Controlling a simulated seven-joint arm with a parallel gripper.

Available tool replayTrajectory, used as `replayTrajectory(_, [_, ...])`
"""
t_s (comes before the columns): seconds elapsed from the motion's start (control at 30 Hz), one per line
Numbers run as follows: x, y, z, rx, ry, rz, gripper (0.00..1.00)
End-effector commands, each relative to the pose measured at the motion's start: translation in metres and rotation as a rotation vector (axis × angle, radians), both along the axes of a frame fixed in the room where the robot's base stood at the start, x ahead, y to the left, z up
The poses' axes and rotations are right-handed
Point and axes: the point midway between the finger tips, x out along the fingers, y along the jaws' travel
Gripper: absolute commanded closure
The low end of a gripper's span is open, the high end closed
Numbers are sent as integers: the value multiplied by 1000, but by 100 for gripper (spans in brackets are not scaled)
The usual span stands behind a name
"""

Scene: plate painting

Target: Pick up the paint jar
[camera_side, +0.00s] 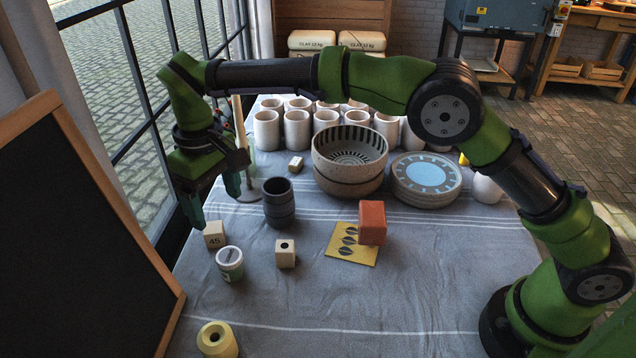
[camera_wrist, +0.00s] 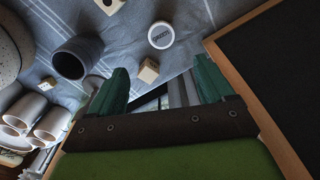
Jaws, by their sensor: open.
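The paint jar (camera_side: 230,263) is a small jar with a white lid and a green band, standing upright on the cloth at the left of the table in the side view. In the wrist view its round white lid (camera_wrist: 161,35) with dark lettering shows near the top. My gripper (camera_side: 213,205) is open and empty, above the table's left edge, up and behind the jar in the side view. Its two green fingers (camera_wrist: 162,88) are spread in the wrist view, and the jar lies beyond their tips, apart from them.
A wooden block marked 45 (camera_side: 215,235) stands just behind the jar. Nearby are a holed cube (camera_side: 286,254), a dark cup (camera_side: 279,204), a red block (camera_side: 372,222) on a yellow card (camera_side: 345,250) and a yellow ring-like piece (camera_side: 217,339). A blackboard (camera_side: 70,240) stands left.

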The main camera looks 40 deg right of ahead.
Motion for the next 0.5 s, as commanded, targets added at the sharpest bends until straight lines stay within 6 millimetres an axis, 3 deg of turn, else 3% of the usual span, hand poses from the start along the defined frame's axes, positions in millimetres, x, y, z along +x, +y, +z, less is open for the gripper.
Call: replayTrajectory(0.5, [-1,0,-101,1,4,3,19])
